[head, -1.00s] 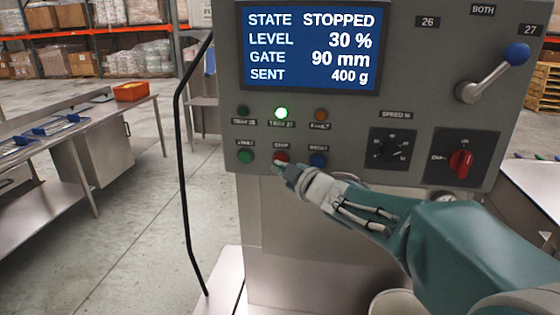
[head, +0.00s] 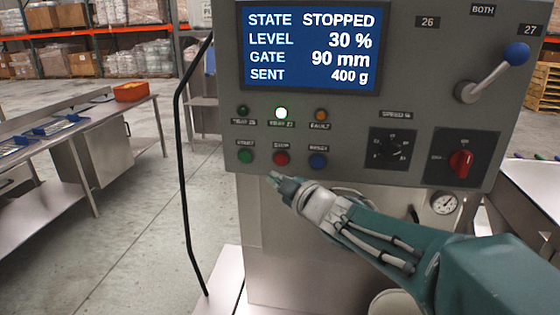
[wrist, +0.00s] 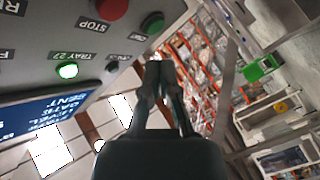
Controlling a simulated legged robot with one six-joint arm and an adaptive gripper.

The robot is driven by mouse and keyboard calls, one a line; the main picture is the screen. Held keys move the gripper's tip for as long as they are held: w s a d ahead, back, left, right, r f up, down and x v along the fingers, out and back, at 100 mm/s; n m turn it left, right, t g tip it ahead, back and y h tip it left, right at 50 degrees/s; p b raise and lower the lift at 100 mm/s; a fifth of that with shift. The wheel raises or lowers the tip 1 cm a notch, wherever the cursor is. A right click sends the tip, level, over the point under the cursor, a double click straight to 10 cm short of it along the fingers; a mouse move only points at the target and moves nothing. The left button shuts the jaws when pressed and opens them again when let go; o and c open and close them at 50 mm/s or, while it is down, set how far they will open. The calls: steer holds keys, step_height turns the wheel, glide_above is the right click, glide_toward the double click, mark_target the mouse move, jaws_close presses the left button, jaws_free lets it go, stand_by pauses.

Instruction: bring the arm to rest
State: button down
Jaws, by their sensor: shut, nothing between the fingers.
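My gripper (head: 277,180) is shut and empty in the head view, just below the row of push buttons on the grey control panel (head: 410,105). Its fingertips are below the red stop button (head: 281,158) and look apart from it. In the wrist view my gripper (wrist: 158,68) shows with its fingers together, beside the panel face. The red button (wrist: 112,8) and the green button (wrist: 152,23) are near the top there. My arm reaches in from the lower right of the head view. The screen (head: 310,48) reads STOPPED, level 30 %, gate 90 mm, sent 400 g.
A lever with a blue knob (head: 517,54) and a red rotary switch (head: 461,163) stick out from the panel's right side. A gauge (head: 445,203) sits below. A steel table (head: 75,135) stands left; floor between is clear.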

stand_by(0.3)
steer(key=s+d+f+m+h, duration=0.1)
steer(key=s+d+m+h, duration=0.35)
steer(key=d, duration=0.25)
steer(key=s+d+f+m+h, duration=0.2)
steer(key=s+d+m+h, duration=0.1)
steer(key=d+m+h, duration=0.4)
steer(key=s+d+f+m+g, duration=0.2)
steer(key=s+f+m+g, duration=0.1)
steer(key=s, duration=0.6)
steer(key=s+d+f+m+g, duration=0.1)
steer(key=s+f+m+g, duration=0.2)
steer(key=s, duration=0.7)
step_height(320, 180, down, 3)
steer(key=shift+d+r+g+y, duration=0.1)
steer(key=shift+d+g+y, duration=0.35)
steer(key=shift+g, duration=0.55)
